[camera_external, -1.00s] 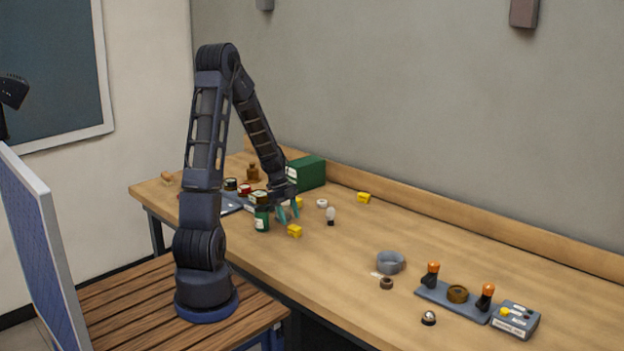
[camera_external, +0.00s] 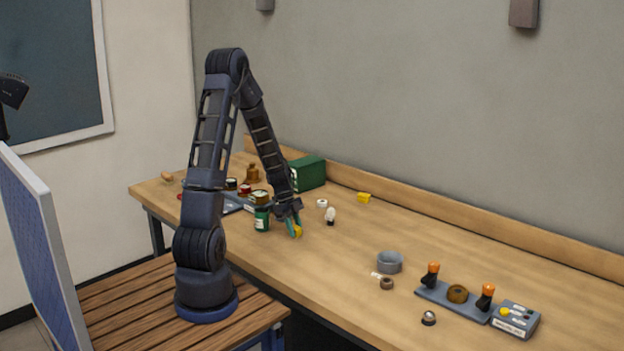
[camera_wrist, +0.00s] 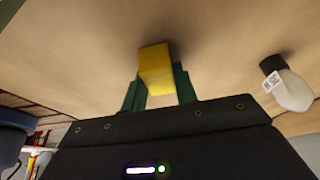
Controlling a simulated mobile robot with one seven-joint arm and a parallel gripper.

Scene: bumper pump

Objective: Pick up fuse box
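A small yellow box (camera_wrist: 155,72), which may be the fuse box, sits between the two green fingers of my gripper (camera_wrist: 160,88) in the wrist view. The fingers flank it closely; I cannot tell whether they press on it or whether it is off the table. In the external view my gripper (camera_external: 295,228) is low over the bench, with part of the yellow box (camera_external: 299,231) showing at its fingertips. Another small yellow box (camera_external: 364,197) stands farther back by the wall ledge. No readable label identifies either one as a fuse box.
A light bulb (camera_external: 330,215) lies just right of my gripper, also in the wrist view (camera_wrist: 292,92). A green container (camera_external: 262,219) stands close left, a larger green box (camera_external: 308,173) behind. A grey ring (camera_external: 390,263) and control box (camera_external: 515,319) are right. The bench's middle is fairly clear.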

